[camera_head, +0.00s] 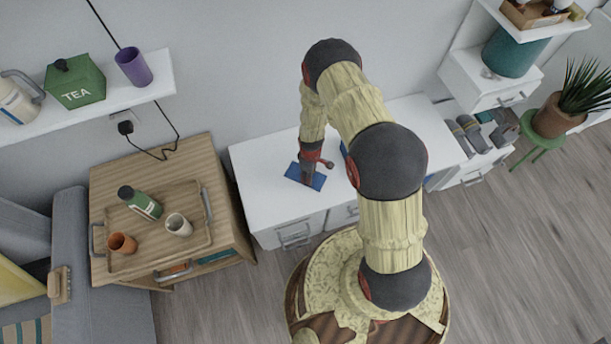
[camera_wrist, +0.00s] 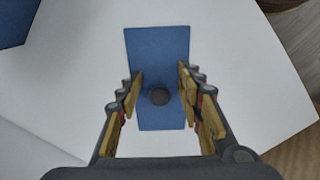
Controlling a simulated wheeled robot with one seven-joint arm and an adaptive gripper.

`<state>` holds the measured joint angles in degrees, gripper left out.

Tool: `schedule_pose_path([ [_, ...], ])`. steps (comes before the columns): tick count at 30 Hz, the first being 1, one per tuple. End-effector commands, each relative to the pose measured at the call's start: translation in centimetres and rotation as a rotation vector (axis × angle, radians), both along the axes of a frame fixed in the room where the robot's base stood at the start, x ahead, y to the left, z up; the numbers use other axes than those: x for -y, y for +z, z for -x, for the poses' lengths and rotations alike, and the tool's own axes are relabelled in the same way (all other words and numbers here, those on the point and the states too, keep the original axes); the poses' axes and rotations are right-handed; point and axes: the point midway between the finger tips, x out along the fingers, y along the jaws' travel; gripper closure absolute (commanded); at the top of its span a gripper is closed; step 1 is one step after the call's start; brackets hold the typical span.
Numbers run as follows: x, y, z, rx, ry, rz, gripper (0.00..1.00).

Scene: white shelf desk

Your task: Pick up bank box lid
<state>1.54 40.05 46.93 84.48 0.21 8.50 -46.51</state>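The bank box lid looks like a flat blue rectangle (camera_wrist: 157,48) with a round dark knob (camera_wrist: 160,97) on it. It lies on the white desk top (camera_head: 262,165). In the head view the lid (camera_head: 318,183) shows partly under my gripper (camera_head: 307,178). In the wrist view my gripper (camera_wrist: 160,78) is open above the lid, with one finger on each side of the knob. The fingers look apart from the knob. The exact height above the lid is hard to tell.
Another blue object (camera_wrist: 14,20) sits at the wrist view's upper left corner. A wooden side table (camera_head: 225,240) with a tray (camera_head: 150,258), bottle and cups stands left of the desk. A wall shelf (camera_head: 100,110) holds a green tea box. Grey items (camera_head: 470,133) lie right.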

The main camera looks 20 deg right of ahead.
Motion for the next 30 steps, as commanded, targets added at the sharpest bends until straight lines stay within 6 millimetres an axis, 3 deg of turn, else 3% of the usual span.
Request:
schedule_pose_path([
  [8,0.1,-0.5,0.2,-0.001,0.0,0.0,1.0],
  [24,0.1,-0.5,0.2,-0.001,-0.002,0.0,1.0],
  [30,0.1,0.6,0.2,-0.001,-0.002,0.001,1.0],
])
